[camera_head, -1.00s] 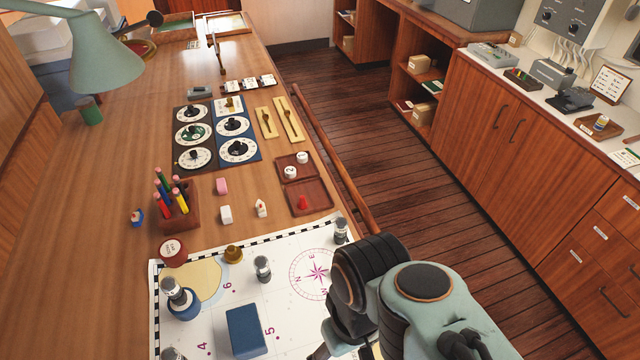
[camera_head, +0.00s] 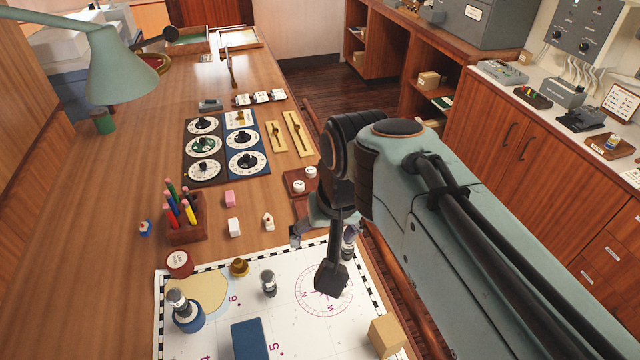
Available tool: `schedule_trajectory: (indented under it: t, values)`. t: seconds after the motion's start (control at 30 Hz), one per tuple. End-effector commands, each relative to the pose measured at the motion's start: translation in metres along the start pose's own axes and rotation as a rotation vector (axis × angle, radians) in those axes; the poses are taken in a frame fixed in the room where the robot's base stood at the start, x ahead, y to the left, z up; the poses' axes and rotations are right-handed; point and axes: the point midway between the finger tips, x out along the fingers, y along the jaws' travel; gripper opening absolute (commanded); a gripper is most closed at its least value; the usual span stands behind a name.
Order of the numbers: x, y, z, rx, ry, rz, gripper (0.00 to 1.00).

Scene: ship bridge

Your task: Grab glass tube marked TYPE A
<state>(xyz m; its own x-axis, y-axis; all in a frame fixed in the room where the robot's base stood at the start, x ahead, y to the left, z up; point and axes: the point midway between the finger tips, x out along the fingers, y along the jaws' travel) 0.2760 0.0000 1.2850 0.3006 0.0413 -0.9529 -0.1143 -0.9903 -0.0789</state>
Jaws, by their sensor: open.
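Several small cylinders with grey caps, possibly the glass tubes, stand on the chart (camera_head: 215,335). One cylinder (camera_head: 268,283) stands upright near the chart's middle. Another cylinder (camera_head: 178,300) stands in a round blue base (camera_head: 188,320) at the left. A third cylinder (camera_head: 349,246) stands at the chart's upper right edge, partly hidden by my gripper. No TYPE A marking can be read on any of them. My gripper (camera_head: 322,264) is open and hangs over the upper right of the chart, close to the third cylinder, with nothing seen in it.
A blue block (camera_head: 249,338), a wooden block (camera_head: 386,336) and a brass piece (camera_head: 239,267) are on the chart. A pencil holder (camera_head: 186,231), dial panels (camera_head: 203,170) and small blocks stand beyond it. A lamp (camera_head: 118,75) overhangs the left side.

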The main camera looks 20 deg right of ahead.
Motion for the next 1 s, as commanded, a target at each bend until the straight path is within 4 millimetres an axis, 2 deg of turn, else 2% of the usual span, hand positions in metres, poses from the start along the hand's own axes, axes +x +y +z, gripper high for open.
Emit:
schedule_trajectory:
  t: [0.03, 0.13, 0.2, 0.27, 0.3, 0.37, 0.4, 0.5, 0.6, 0.7, 1.0]
  values:
    - [0.008, 0.004, -0.027, 0.036, 0.006, 0.009, 0.66]
    - [0.032, 0.016, -0.079, 0.106, 0.018, 0.028, 0.66]
    - [0.059, 0.028, -0.111, 0.152, 0.01, 0.045, 0.66]
    - [0.088, 0.041, -0.132, 0.191, -0.007, 0.061, 0.66]
    - [0.11, 0.051, -0.142, 0.214, -0.025, 0.072, 0.66]
    - [0.142, 0.065, -0.151, 0.241, -0.056, 0.087, 0.66]
    - [0.164, 0.074, -0.152, 0.256, -0.083, 0.096, 0.66]
    - [0.211, 0.093, -0.143, 0.287, -0.161, 0.114, 0.66]
    - [0.244, 0.105, -0.123, 0.309, -0.236, 0.123, 0.66]
    - [0.261, 0.111, -0.11, 0.322, -0.278, 0.128, 0.66]
    - [0.302, 0.117, -0.095, 0.328, -0.286, 0.129, 0.66]
